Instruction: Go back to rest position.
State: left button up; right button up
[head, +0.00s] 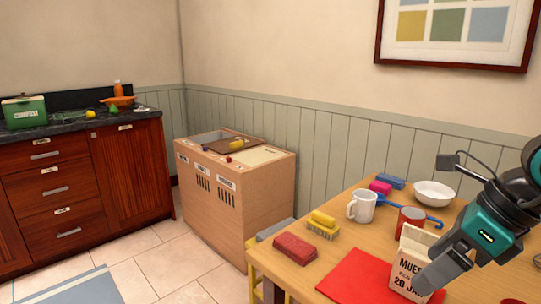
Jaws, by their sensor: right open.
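My right gripper (440,272) comes in from the right edge, over the near right part of the wooden table (375,247). Its dark fingers point down and left, in front of a white muesli carton (408,262) and partly covering it. The jaws are open, and I see nothing held between them. Whether the fingers touch the carton I cannot tell. My left gripper is out of view.
On the table are a red mat (350,280), a red sponge (295,248), a yellow brush (322,225), a white mug (362,205), a red mug (410,220) and a white bowl (434,192). A wooden cabinet (235,190) stands behind; tiled floor (185,262) lies open at left.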

jog(key=a+r+m+y+p, duration=0.25)
jog(key=a+m+y, duration=0.25)
jog(key=a+y, duration=0.9)
jog(key=w+d+f+m+t+h+p, duration=0.25)
jog(key=f+m+t+h, duration=0.45)
jog(key=m, duration=0.8)
jog(key=w+d+f+m+t+h+p, duration=0.1)
jog(key=d+f+m+t+h, duration=0.2)
jog(key=f+m+t+h, duration=0.8)
jog(key=s+f+m+g+y+p, duration=0.1)
jog(key=s+f+m+g, duration=0.9)
jog(key=s+f, duration=0.1)
jog(key=shift+s+d+f+m, duration=0.15)
jog(key=shift+d+f+m, duration=0.1)
jog(key=shift+m, duration=0.15)
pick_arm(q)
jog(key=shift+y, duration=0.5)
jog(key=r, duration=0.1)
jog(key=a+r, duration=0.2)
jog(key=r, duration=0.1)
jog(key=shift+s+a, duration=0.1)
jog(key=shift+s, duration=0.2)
pick_arm(e)
jog(key=shift+c, duration=0.4)
